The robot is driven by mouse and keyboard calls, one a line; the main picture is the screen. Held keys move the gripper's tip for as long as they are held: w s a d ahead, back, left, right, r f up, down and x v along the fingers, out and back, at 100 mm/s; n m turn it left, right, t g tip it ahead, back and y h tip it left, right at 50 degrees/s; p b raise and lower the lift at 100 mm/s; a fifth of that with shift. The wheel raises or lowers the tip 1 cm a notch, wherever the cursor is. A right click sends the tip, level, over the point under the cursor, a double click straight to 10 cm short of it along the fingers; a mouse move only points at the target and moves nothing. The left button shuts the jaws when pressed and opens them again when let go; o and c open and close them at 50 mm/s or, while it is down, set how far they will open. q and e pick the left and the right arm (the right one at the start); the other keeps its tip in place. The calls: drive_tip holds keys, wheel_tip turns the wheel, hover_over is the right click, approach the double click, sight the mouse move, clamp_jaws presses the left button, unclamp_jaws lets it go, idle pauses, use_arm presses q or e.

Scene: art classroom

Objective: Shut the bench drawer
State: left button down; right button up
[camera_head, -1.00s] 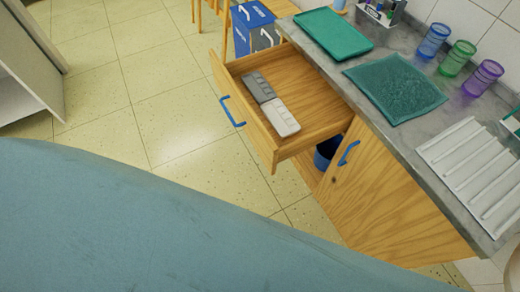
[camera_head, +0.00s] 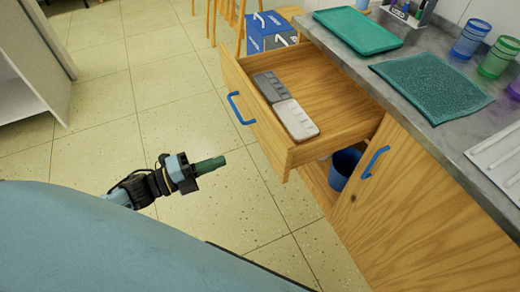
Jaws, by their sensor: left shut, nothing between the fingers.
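The bench drawer (camera_head: 258,118) is wooden, with a blue handle (camera_head: 239,108) on its front, and it stands pulled out from under the grey worktop (camera_head: 420,65). A grey paint box (camera_head: 271,86) and a white paint box (camera_head: 297,119) lie end to end inside it. My left gripper (camera_head: 216,163) is shut and empty, with green fingertips. It hangs over the floor, left of and below the drawer front in the view, apart from the handle. My right gripper is not in view.
A cupboard door (camera_head: 400,205) with a blue handle is beside the drawer; a blue bin (camera_head: 345,168) shows below the drawer. The worktop holds a green tray (camera_head: 357,30), a green mat (camera_head: 430,85) and cups. The tiled floor (camera_head: 110,110) in front is clear.

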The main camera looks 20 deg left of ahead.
use_arm(q)
drive_tip(key=b, duration=0.2)
approach(269, 144)
drive_tip(key=x, duration=0.5)
drive_tip(key=shift+d, duration=0.1)
drive_tip(key=shift+x, duration=0.85)
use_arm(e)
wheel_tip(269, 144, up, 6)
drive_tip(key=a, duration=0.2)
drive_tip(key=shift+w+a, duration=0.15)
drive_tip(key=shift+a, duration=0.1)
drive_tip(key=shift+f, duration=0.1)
